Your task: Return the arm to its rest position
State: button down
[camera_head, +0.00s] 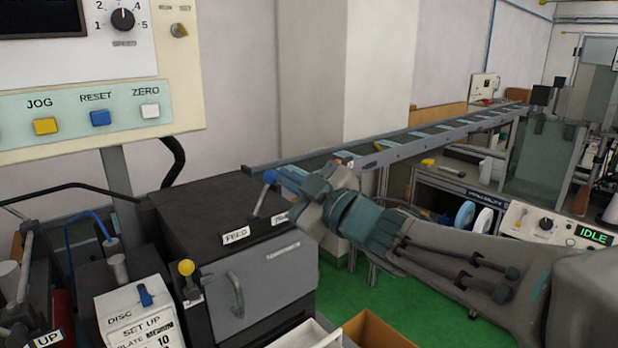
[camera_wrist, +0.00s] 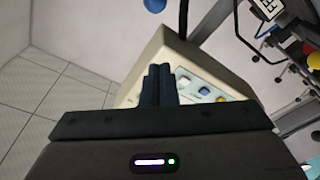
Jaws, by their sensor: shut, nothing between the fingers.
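My arm (camera_head: 440,245) reaches in from the right side of the head view. My gripper (camera_head: 270,176) is at its left end, with blue-grey fingers above the dark box marked FEED. The wrist view shows the two dark fingers (camera_wrist: 158,84) side by side and closed, with nothing between them. Behind the fingers in that view is the cream control panel (camera_wrist: 205,80) with its buttons. I cannot tell the exact gap between the fingertips and the FEED box.
The dark FEED box (camera_head: 190,215) stands below the gripper, with a blue-tipped lever (camera_head: 264,190) and a yellow knob (camera_head: 186,267). The control panel (camera_head: 110,110) is at upper left. A conveyor (camera_head: 430,132) runs behind the arm. Green floor (camera_head: 400,305) shows below.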

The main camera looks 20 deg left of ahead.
jog(key=w+d+f+m+t+h, duration=0.1)
jog(key=d+f+m+h, duration=0.65)
jog(key=d, duration=0.45)
jog(key=w+d+f+m+t+h, duration=0.1)
jog(key=d+f+m+h, duration=0.6)
jog(key=d, duration=0.6)
jog(key=s+d+f+m+g, duration=0.1)
jog(key=s+d+f+g, duration=0.1)
jog(key=s, duration=0.4)
jog(key=s+d+f+m+g+h, duration=0.1)
jog(key=s+d+f+m+g, duration=0.1)
jog(key=s+f, duration=0.3)
jog(key=s+d+f+m+g+h, duration=0.1)
jog(key=s+d+f+m+g, duration=0.1)
jog(key=s, duration=0.5)
notch_tip(320, 180, down, 2)
jog(key=d+g, duration=0.1)
jog(key=g, duration=0.1)
jog(key=shift+s+d+f+g, duration=0.15)
jog(key=shift+s+d+g, duration=0.05)
jog(key=shift+d+g, duration=0.1)
jog(key=shift+a, duration=0.1)
